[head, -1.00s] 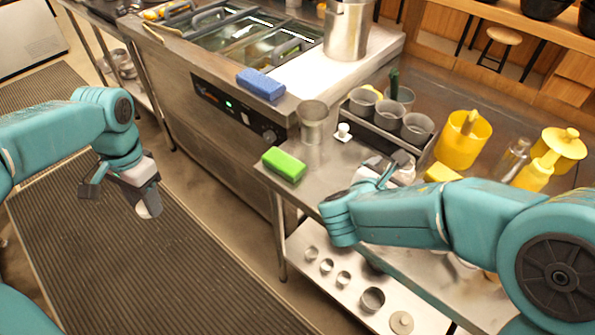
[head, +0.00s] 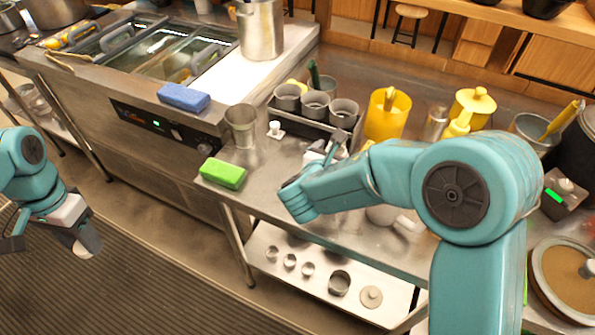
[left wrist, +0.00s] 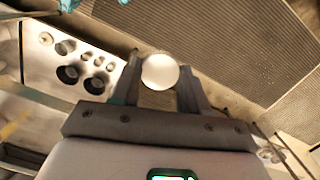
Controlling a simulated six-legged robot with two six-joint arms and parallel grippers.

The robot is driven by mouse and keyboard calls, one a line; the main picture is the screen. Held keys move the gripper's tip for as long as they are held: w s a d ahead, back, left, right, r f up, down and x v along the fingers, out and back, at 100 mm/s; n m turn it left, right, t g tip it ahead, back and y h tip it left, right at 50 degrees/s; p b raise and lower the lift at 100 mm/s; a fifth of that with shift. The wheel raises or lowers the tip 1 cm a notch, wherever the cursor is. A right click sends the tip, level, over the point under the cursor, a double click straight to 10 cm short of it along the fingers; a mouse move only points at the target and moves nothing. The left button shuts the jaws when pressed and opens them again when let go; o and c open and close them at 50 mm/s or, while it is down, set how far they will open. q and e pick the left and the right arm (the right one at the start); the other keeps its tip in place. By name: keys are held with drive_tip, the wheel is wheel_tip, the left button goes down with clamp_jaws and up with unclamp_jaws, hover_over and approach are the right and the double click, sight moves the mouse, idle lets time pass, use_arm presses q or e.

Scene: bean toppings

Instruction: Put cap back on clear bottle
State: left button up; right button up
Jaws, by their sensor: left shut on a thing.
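My left gripper (head: 82,238) is low at the left of the head view, over the ribbed floor mat. It is shut on a pale, round-ended thing (left wrist: 160,71), which shows between the fingers in the left wrist view. I cannot tell whether this is the clear bottle or something else. My right gripper (head: 325,152) is over the steel table, beside the rack of cups. Its own arm partly hides it, and its fingers are too unclear to read. A small white knobbed piece (head: 274,130), perhaps the cap, stands on the table left of that gripper. A clear-looking bottle (head: 435,123) stands further right.
A green sponge (head: 222,174) lies at the table's left edge, near a metal cup (head: 241,127). A grey rack (head: 290,122) holds grey cups. Yellow containers (head: 387,115) stand behind. A blue sponge (head: 184,97) lies on the counter. Small metal rings (head: 290,261) sit on the lower shelf.

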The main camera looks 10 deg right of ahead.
clamp_jaws()
drive_tip(key=shift+r, duration=0.15)
